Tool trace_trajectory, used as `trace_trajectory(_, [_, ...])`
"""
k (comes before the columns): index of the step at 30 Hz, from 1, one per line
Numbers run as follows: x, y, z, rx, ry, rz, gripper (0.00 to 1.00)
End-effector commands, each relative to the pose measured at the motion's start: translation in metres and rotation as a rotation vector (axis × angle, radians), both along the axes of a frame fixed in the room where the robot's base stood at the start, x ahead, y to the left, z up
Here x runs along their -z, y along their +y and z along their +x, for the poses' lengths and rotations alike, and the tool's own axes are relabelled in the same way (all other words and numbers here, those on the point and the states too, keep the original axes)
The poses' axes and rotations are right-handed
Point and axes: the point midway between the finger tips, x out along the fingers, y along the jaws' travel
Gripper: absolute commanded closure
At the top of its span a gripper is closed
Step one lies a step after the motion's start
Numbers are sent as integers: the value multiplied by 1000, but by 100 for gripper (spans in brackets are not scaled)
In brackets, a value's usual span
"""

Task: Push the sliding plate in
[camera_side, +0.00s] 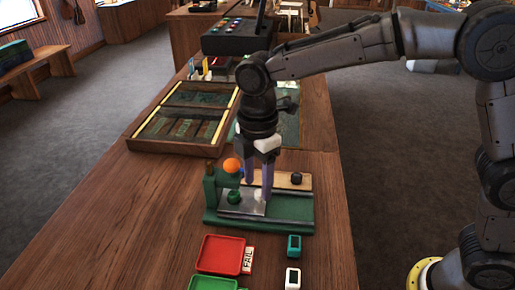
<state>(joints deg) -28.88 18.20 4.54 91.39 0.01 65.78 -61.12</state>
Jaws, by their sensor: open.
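A green fixture (292,212) stands on the wooden bench, with a green upright and an orange ball (232,165) at its left end. A grey metal sliding plate (230,208) lies on the fixture, partly hidden behind my fingers. My gripper (257,198) points down over the fixture. Its two fingers are apart and reach down close to the plate. I cannot tell whether they touch it. A pale wooden strip with a black knob (296,178) lies behind the plate.
A red tray (221,254) with a FAIL label, a green tray (212,284), a teal block (294,245) and a white block (292,278) lie in front. A wooden case (150,150) sits behind to the left. The bench's left front is clear.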

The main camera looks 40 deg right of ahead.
Motion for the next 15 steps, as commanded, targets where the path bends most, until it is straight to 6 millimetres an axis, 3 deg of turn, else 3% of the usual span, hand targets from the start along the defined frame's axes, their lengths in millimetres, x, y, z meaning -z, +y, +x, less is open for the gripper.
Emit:
trace_trajectory(9, [-70,1,1,0,-7,4,43])
trace_trajectory(15, [-103,1,1,0,-5,3,43])
